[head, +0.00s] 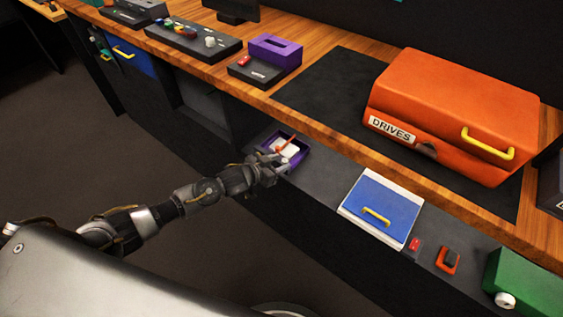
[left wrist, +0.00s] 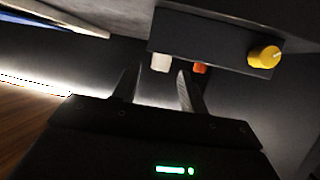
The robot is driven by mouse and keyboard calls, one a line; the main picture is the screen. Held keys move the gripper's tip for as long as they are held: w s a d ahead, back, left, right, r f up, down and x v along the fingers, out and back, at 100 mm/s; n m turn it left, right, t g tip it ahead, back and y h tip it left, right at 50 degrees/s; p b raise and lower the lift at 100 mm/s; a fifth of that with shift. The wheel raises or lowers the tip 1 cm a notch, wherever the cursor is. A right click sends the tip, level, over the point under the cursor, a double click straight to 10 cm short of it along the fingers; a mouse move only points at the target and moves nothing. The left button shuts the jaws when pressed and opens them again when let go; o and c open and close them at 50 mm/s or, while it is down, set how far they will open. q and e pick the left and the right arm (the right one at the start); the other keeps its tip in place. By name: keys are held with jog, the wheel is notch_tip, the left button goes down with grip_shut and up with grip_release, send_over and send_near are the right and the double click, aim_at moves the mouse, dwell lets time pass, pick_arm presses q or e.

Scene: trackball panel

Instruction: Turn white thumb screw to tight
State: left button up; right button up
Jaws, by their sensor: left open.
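My left gripper (head: 275,162) reaches in from the left, at the front edge of a purple tray (head: 304,157) on the lower shelf. In the left wrist view the two fingers of my left gripper (left wrist: 157,85) are apart with nothing held. A small white piece (left wrist: 160,62) shows just beyond and between the fingertips, apart from them, below a dark box. It may be the white thumb screw; its setting cannot be read. Another white round knob (head: 505,300) sits on the front of a green box at the lower right. My right gripper is not in view.
Beside the white piece are an orange piece (left wrist: 200,68) and a yellow knob (left wrist: 264,57) on the dark box (left wrist: 212,50). The wooden counter (head: 335,130) overhangs behind the shelf. A blue lid with a yellow handle (head: 377,216) lies further right. An orange drives case (head: 450,105) stands above.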

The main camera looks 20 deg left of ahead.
pick_arm(q)
jog(key=shift+x, duration=0.95)
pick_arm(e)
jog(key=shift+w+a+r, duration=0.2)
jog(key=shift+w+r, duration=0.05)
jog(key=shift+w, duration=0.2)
pick_arm(q)
grip_shut()
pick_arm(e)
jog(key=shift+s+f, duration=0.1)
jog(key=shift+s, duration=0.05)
